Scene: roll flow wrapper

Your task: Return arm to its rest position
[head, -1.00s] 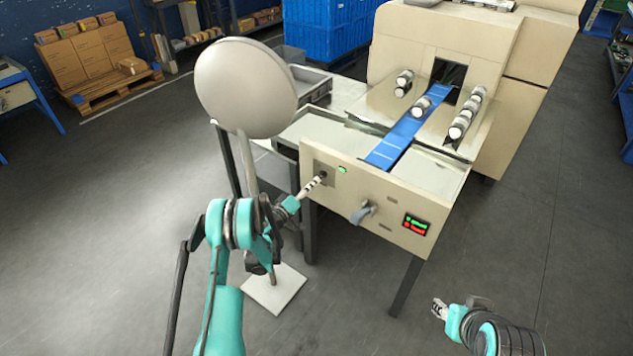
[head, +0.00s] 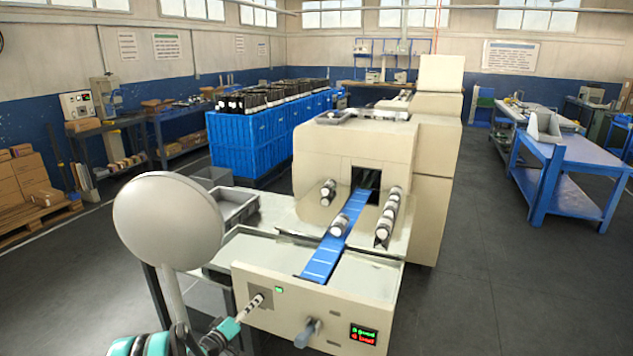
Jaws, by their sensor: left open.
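My left arm comes in at the bottom left. Its left gripper (head: 250,306) is open, with its tips at the left part of the cream front panel (head: 290,318) of the wrapper. The tips are close to a plate left of a lit green button (head: 279,289); whether they touch it I cannot tell. A grey lever (head: 308,332) and a small display (head: 363,333) with green and red text sit further right on the panel. My right gripper is out of view.
A large pale disc on a stand (head: 170,222) rises just beside my left arm. A blue belt (head: 336,240) with rolls runs into the wrapper housing (head: 398,145). Blue crates (head: 240,147) stand behind. The floor (head: 510,275) at right is clear.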

